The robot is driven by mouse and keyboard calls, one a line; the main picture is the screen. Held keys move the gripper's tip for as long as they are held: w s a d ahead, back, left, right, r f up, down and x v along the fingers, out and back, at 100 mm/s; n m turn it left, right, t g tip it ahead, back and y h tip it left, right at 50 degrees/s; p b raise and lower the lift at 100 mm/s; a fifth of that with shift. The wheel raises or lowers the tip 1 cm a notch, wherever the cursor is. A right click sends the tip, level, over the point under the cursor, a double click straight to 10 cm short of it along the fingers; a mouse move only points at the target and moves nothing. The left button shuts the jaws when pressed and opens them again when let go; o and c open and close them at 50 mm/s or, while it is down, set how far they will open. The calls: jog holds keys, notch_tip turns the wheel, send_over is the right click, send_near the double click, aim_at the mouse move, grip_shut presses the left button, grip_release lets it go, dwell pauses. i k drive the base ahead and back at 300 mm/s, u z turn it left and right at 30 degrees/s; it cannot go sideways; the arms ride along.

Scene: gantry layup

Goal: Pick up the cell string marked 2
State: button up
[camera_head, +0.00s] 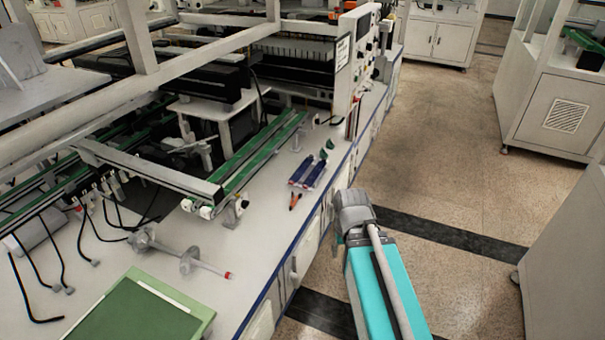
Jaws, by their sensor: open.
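Two short dark blue strips lie side by side near the right edge of the white bench: a left one (300,172) and a right one (315,178). They may be cell strings, but no number can be read on either, so I cannot tell which is marked 2. My arm reaches in from the bottom right, with a teal link and a grey joint, beyond the bench edge. My gripper cannot be made out in this view.
A small orange-and-black tool (295,201) lies in front of the strips, and small green pieces (329,143) behind them. A green-railed conveyor (255,150) stands to the left. A green panel (135,312) lies at the front. The aisle floor (450,150) is clear.

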aim_at(295, 179)
jog(key=k, duration=0.55)
jog(key=z, duration=0.5)
jog(key=i, duration=2.6)
jog(key=u, duration=0.8)
